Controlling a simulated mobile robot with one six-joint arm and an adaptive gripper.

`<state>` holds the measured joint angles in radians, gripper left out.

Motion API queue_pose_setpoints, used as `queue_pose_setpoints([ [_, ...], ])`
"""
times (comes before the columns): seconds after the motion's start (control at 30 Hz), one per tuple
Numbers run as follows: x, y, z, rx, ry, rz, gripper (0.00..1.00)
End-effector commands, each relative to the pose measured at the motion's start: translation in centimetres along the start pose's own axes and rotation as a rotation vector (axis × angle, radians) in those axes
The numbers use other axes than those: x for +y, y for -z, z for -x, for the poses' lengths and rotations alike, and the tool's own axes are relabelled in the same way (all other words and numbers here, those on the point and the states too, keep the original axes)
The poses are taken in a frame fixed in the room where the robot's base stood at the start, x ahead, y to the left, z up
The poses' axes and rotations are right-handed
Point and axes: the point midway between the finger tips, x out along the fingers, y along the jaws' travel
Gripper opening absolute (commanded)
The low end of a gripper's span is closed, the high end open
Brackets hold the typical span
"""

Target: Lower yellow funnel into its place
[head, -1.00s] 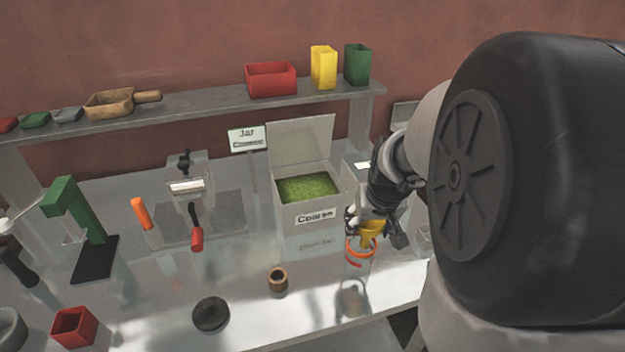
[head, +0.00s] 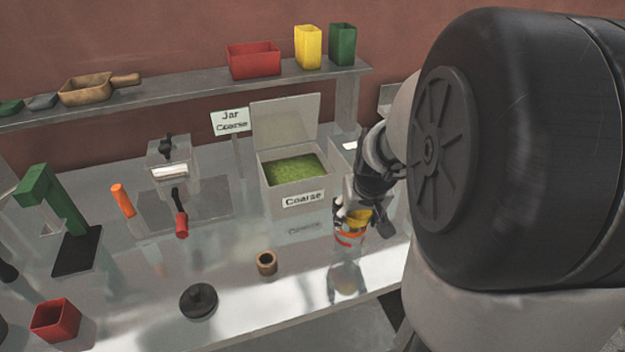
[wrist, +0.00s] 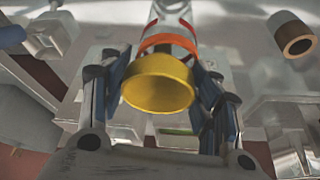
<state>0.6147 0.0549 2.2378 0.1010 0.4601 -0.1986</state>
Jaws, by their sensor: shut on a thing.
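The yellow funnel (head: 356,217) is between the fingers of my gripper (head: 354,207), which is shut on it. In the wrist view the funnel (wrist: 158,85) shows its round wide mouth toward the camera, with a blue-padded finger of my gripper (wrist: 160,88) on each side. A clear jar with orange bands (head: 349,239) stands on the table right below the funnel. It also shows beyond the funnel in the wrist view (wrist: 169,44). The funnel lines up closely with the jar. Its spout is hidden, so I cannot tell how deep it sits or whether it touches the rim.
A bin of green powder labelled Coarse (head: 295,185) stands left of my gripper. A small brown ring (head: 266,262) and a black round weight (head: 198,301) lie nearer the front edge. A shelf (head: 205,93) with containers runs behind. Table between the jar and the brown ring is clear.

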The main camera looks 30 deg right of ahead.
Motion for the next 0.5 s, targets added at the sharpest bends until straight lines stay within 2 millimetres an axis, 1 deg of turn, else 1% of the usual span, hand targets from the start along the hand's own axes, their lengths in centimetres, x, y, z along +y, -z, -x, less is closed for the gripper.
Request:
queue_pose_setpoints([
  [0.5,0.00,-0.46,-0.94,-0.003,0.000,0.000,0.34],
])
